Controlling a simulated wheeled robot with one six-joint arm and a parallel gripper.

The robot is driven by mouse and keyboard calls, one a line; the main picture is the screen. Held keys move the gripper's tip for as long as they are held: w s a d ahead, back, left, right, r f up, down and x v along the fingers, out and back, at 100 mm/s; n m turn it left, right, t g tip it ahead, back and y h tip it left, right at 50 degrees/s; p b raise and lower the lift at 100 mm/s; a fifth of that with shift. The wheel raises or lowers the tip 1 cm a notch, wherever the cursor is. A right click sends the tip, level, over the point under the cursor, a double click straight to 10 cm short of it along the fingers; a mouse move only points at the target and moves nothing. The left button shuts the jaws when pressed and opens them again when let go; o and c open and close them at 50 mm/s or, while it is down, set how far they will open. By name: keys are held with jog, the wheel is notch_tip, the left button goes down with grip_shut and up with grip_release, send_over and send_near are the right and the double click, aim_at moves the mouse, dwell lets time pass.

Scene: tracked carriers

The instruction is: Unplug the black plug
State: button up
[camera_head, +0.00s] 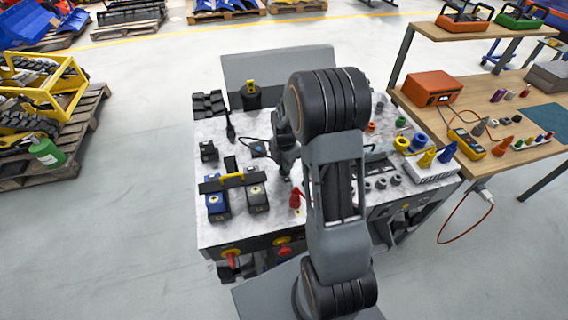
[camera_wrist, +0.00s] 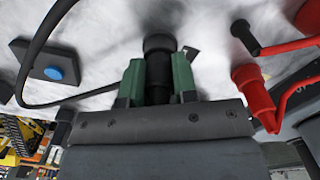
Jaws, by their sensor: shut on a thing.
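The black plug (camera_wrist: 160,48) shows in the wrist view between the two green fingers of my gripper (camera_wrist: 158,76). The fingers are shut on its body, and its round dark end sticks out beyond them toward the pale worktop. I cannot tell whether the plug is seated in a socket. In the head view my gripper (camera_head: 286,168) is low over the middle of the carrier's marbled top (camera_head: 222,134), and my arm hides most of the plug.
A red connector (camera_wrist: 252,84) stands close to the right of my gripper. A black cable (camera_wrist: 36,52) loops at left near a blue-buttoned box (camera_wrist: 52,64). Battery-like blocks (camera_head: 217,204) stand at the front left. A workbench (camera_head: 470,95) stands at right.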

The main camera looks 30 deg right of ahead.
jog(key=shift+r, duration=0.2)
grip_shut()
jog(key=shift+r+p, duration=1.05)
jog(key=shift+r, duration=0.15)
jog(key=shift+r, duration=0.15)
jog(key=shift+r+p, duration=1.25)
jog(key=shift+r, duration=0.4)
jog(key=shift+o, duration=1.7)
grip_release()
jog(key=c, duration=0.3)
jog(key=shift+d, duration=0.1)
